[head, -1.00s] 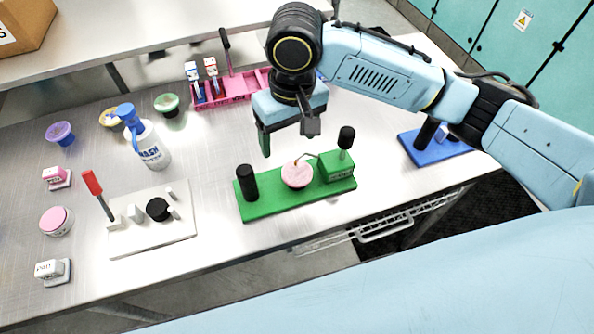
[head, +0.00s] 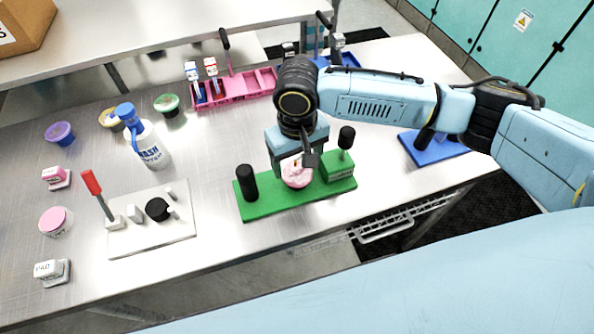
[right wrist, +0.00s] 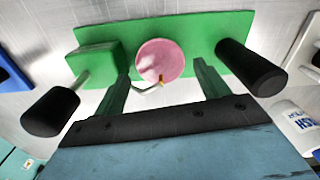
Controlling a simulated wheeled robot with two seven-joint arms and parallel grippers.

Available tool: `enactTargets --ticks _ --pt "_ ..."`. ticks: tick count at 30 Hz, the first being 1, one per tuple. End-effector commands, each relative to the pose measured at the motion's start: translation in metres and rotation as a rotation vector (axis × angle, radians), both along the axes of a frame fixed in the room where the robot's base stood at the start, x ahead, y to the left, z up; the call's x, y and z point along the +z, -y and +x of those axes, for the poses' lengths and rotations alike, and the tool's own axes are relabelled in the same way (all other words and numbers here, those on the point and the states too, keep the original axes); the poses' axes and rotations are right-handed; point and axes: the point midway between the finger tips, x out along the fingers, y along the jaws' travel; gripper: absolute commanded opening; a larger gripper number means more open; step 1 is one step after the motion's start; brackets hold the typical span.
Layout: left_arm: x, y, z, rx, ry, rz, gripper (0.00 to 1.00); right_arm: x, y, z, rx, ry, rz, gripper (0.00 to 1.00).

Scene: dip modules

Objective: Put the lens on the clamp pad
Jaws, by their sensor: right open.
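My right gripper (head: 297,165) is open above the green station (head: 270,208). A pink disc (right wrist: 160,60), which may be the lens or its holder, lies on that station. In the right wrist view my open fingers (right wrist: 162,85) stand to either side of it, apart from it. A small orange-brown tip on a pale bent rod (right wrist: 147,90) shows at its edge. A white plate (head: 150,238) with a red-handled clamp (head: 97,192) carries a black round piece (head: 158,209), possibly the clamp pad. My left gripper is not in view.
Black posts (head: 247,183) and (head: 346,138) rise at both ends of the green station, near my gripper. The table between white plate and green station is clear.

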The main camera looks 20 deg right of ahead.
Motion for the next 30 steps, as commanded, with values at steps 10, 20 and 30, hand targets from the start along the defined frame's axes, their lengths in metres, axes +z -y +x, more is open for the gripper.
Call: enactTargets --ticks 10,20,30 --pt "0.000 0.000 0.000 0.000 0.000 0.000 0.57 -0.027 0.000 -0.001 0.001 0.002 0.000 0.74" --pt "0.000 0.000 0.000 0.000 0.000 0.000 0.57 -0.027 0.000 -0.001 0.001 0.002 0.000 0.47" --pt "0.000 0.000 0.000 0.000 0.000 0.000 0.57 -0.021 0.000 -0.001 0.001 0.003 0.001 0.37"
